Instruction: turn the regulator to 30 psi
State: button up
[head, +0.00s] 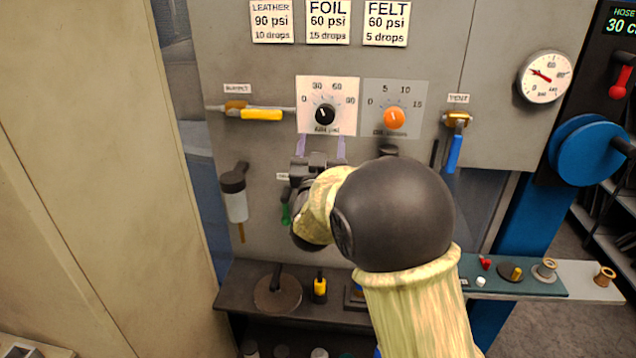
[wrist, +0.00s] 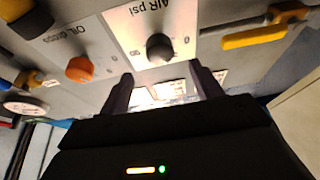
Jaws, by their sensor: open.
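The regulator is a black knob (head: 325,115) on a white AIR psi plate (head: 345,92) marked 0, 30, 60 and 90. Its small white mark points up and slightly left, roughly toward 30; the exact setting is too small to read. My gripper (head: 321,147) is open and empty just below the knob, its fingers spread apart over the plate's lower edge. In the wrist view, upside down, the knob (wrist: 160,47) sits beyond and between the open fingertips of my gripper (wrist: 163,78), not clasped. A round gauge (head: 544,76) with a red needle hangs at the right.
An orange oil knob (head: 394,118) is close right of the regulator. A yellow-handled valve (head: 260,114) is left, and a blue-handled vent valve (head: 455,150) is right. Label cards (head: 328,22) hang above. A shelf (head: 245,285) with small tools lies below.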

jog(key=b+v, duration=0.2)
jog(key=v, duration=0.6)
jog(key=s+d+f+n+g+y, duration=0.1)
jog(key=s+d+f+g+y, duration=0.1)
jog(key=d+f+g, duration=1)
jog(key=s+d+f+g, duration=0.2)
jog(key=s+d+f, duration=0.1)
jog(key=s, duration=0.3)
jog(key=s+d+f+g+h, duration=0.1)
jog(key=s+d+f+g, duration=0.2)
jog(key=s, duration=0.4)
jog(key=s+d+f+m+g+h, duration=0.1)
jog(key=s+d+f+g, duration=0.1)
jog(key=s+f, duration=0.3)
jog(key=shift+s+d+f+g, duration=0.3)
jog(key=shift+s+d, duration=0.15)
jog(key=shift+s, duration=0.4)
